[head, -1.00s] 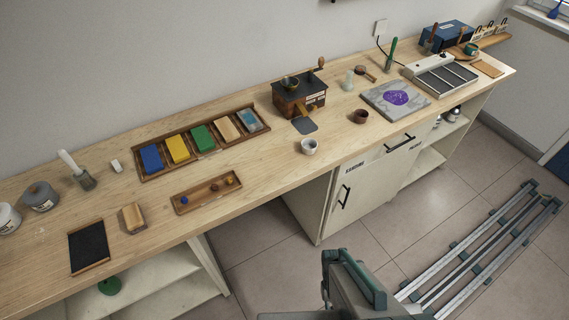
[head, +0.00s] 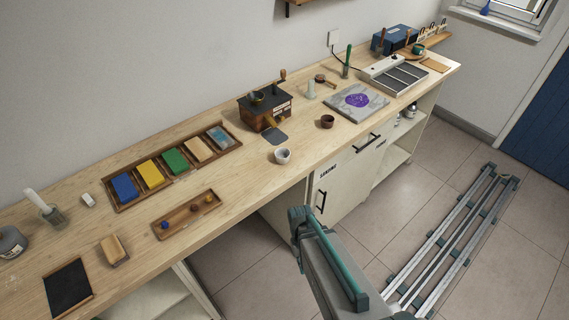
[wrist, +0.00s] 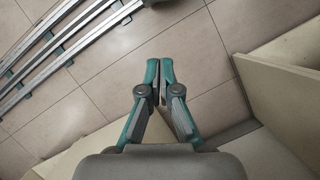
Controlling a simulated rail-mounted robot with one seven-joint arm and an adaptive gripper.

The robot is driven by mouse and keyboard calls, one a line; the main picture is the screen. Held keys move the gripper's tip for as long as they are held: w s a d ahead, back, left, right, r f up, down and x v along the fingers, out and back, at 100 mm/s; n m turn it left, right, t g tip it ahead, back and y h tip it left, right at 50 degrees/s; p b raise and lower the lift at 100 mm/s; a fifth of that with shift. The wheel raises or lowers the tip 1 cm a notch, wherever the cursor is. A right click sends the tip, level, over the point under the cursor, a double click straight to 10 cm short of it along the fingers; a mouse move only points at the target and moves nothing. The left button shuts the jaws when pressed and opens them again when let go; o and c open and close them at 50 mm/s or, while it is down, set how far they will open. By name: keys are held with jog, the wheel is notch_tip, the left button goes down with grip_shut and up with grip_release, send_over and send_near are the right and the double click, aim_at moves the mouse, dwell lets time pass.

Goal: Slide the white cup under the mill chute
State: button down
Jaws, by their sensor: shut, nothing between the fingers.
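The white cup (head: 282,155) stands upright on the wooden counter, near its front edge. The mill (head: 264,106), a dark wooden box with a bowl and a crank on top, stands behind it. A chute (head: 269,122) slopes from the mill's front toward a dark grey pad (head: 274,136) on the counter. The cup is in front of the pad, apart from the mill. My gripper (wrist: 160,97) shows in the wrist view with its fingers shut and empty, above the floor. The cup and mill are out of the wrist view.
A small brown cup (head: 327,121) stands right of the white cup. A tray of coloured blocks (head: 117,205) and a small tray with knobs (head: 160,231) lie left. A slab with a purple patch (head: 338,105) lies right. Cabinets with handles (head: 322,201) are below the counter.

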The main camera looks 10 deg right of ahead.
aim_at(277, 143)
jog(key=w+r+t+b, duration=0.2)
jog(key=w+r+b, duration=0.1)
jog(key=w+r, duration=1.15)
jog(key=w+r+t+b, duration=0.2)
jog(key=w+r, duration=0.7)
jog(key=r, duration=1.1)
notch_tip(277, 143, down, 10)
jog(key=p, duration=0.2)
jog(key=shift+w+a+p, duration=0.15)
jog(key=shift+p, duration=0.25)
jog(key=w+p, duration=0.1)
jog(key=w, duration=0.2)
jog(key=shift+w, duration=0.15)
jog(key=shift+w+f+p, duration=0.15)
jog(key=shift+w+p, duration=0.25)
jog(key=shift+w, duration=0.1)
jog(key=w+b, duration=0.1)
jog(key=w, duration=1.2)
jog(key=shift+w, duration=0.2)
jog(key=shift+s, duration=0.1)
